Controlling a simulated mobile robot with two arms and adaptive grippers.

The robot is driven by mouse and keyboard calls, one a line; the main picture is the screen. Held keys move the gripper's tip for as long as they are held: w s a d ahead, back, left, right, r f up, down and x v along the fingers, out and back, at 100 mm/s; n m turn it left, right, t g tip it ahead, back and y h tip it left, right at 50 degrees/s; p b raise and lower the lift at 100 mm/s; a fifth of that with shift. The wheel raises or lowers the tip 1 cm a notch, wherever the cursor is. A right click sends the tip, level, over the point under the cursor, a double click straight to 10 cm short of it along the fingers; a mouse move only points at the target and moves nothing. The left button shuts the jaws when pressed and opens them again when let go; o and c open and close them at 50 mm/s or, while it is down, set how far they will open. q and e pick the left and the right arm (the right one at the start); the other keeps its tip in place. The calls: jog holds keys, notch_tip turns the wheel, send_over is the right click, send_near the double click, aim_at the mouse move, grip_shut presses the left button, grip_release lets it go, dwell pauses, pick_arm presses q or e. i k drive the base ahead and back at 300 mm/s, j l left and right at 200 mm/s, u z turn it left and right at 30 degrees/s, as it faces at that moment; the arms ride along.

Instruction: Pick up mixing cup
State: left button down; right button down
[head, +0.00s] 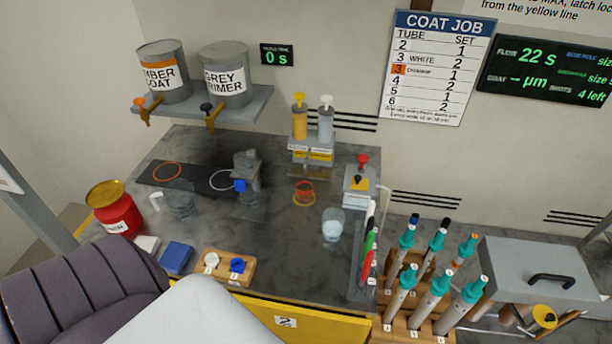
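Several see-through vessels stand on the dark bench top, and I cannot tell for certain which is the mixing cup. A clear cup (333,225) with pale contents stands upright at the right of the bench. A larger clear vessel (182,203) stands at the left by the dark strip, with a white handle-like piece beside it. A small amber-and-red cup-like thing (304,193) sits below the two pump bottles (312,124). Neither gripper's fingers show in the head view, and nothing is seen holding any of these vessels.
A grey stand-like piece (246,168) rises mid-bench. A red can (114,211) stands at the left edge. A wooden block (227,269) is at the front. Pens and teal-topped rods (430,292) crowd the right. Large dark and pale shapes cover the near left. Bare bench lies mid-front.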

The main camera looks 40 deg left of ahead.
aim_at(304, 187)
jog(key=u, duration=1.25)
